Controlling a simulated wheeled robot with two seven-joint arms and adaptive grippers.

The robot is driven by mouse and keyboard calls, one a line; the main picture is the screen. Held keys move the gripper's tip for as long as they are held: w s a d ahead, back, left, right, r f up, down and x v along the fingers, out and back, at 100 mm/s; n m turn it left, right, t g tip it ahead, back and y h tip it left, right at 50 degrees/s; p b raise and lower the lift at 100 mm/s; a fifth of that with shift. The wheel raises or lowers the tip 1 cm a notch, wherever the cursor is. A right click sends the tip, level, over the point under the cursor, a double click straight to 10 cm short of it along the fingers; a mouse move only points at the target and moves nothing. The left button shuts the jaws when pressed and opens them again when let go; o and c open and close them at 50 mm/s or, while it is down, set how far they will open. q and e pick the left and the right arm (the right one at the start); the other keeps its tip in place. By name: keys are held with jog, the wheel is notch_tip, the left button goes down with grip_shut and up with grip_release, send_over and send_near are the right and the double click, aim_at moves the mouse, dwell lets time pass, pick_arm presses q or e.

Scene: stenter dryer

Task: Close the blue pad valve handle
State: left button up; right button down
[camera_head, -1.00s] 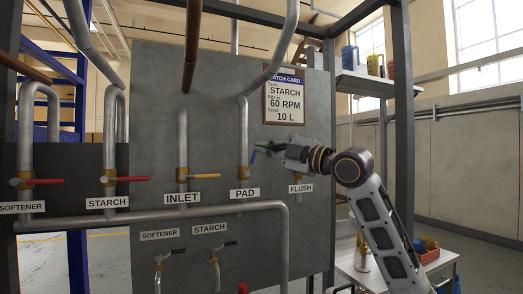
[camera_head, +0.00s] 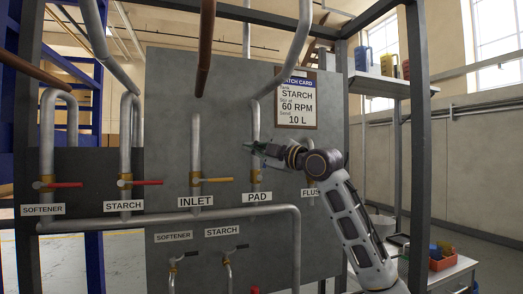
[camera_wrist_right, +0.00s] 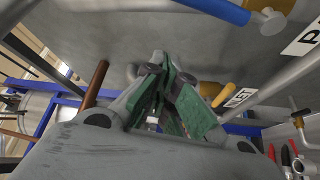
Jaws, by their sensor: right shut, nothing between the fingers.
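The pad valve (camera_head: 255,178) is brass, on the grey pipe above the PAD label (camera_head: 257,197). Its blue handle (camera_wrist_right: 215,9) crosses the top of the right wrist view, joined to a brass body (camera_wrist_right: 270,20). In the head view I cannot make the handle out; my right gripper covers that area. My right gripper (camera_head: 250,147) is in front of the pad pipe, just above the valve, pointing left. Its green-padded fingers (camera_wrist_right: 168,90) are shut and empty, apart from the handle in the wrist view. My left gripper is not in view.
The inlet valve with its yellow handle (camera_head: 217,180) is left of the pad valve. Red-handled valves (camera_head: 147,182) stand farther left. The FLUSH label (camera_head: 310,192) is partly behind my right arm. A batch card (camera_head: 297,104) hangs above right. A bent pipe (camera_head: 250,212) runs below.

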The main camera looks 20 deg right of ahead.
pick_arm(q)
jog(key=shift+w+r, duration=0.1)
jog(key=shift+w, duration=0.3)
pick_arm(e)
jog(key=d, duration=0.2)
jog(key=d+f, duration=0.1)
jog(key=shift+w+d, duration=0.35)
jog(key=shift+d, duration=0.05)
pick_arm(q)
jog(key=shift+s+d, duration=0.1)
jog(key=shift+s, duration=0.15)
pick_arm(e)
jog(key=shift+d+f, duration=0.1)
jog(key=shift+d+m, duration=0.1)
jog(key=shift+m, duration=0.2)
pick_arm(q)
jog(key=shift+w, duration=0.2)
pick_arm(e)
jog(key=shift+d, duration=0.1)
